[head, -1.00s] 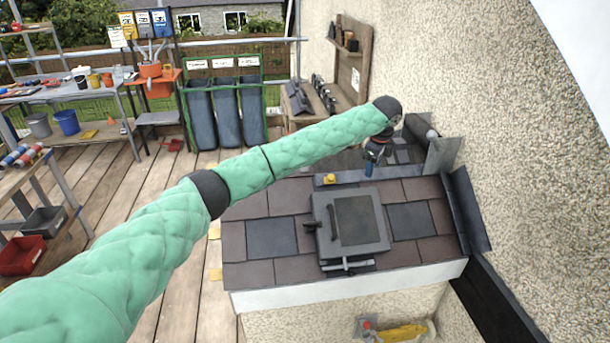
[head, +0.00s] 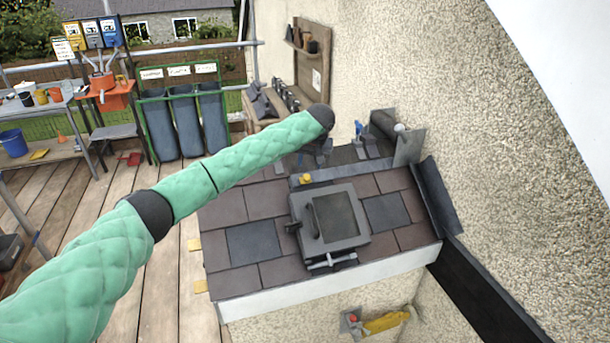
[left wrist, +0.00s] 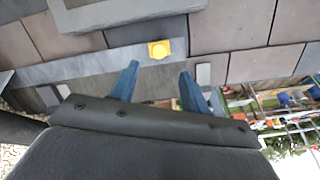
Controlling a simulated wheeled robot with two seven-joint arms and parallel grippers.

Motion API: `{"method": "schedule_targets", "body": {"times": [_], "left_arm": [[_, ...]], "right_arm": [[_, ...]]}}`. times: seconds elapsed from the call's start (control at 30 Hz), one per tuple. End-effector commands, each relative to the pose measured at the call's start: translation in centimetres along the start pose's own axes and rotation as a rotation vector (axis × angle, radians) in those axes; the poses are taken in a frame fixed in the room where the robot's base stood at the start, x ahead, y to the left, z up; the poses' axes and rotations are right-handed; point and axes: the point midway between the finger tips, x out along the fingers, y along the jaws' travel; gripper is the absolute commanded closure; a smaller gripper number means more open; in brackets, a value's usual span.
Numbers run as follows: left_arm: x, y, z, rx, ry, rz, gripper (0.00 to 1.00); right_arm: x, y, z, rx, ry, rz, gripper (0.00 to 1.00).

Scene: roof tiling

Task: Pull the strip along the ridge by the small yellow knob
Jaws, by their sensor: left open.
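The small yellow knob (head: 305,179) sits on the left part of the grey-blue strip (head: 350,171) along the top edge of the small tiled roof. In the left wrist view, the knob (left wrist: 159,49) is a yellow square on the pale grey strip (left wrist: 95,67). My left gripper (head: 319,153) hangs just behind the ridge, close to the knob; its fingers hardly show there. In the left wrist view, the left gripper (left wrist: 158,84) has its two blue fingers apart with nothing between them. The knob lies beyond the fingertips, roughly centred between them. My right gripper is not in view.
A grey roof window (head: 330,222) with a dark handle stands on the tiles below the strip. Grey upright flashing (head: 409,147) and the rough wall (head: 500,120) close off the right side. A workbench (head: 268,108) stands behind. The plank floor (head: 110,215) is open at left.

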Motion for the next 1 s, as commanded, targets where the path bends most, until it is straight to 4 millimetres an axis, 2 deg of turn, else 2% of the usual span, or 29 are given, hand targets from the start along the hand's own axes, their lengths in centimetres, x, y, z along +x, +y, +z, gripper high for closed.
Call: {"method": "schedule_targets", "body": {"times": [0.2,0.47,1.0], "left_arm": [[0.0,0.1,-0.1,-0.288,0.005,0.007,0.54],[0.4,0.1,-0.1,-0.391,0.003,0.006,0.54],[6.9,0.2,-0.1,-0.388,0.002,0.006,0.54]], "right_arm": [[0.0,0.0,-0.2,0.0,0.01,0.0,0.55],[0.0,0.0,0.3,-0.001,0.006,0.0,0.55],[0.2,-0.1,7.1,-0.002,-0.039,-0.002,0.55]]}}
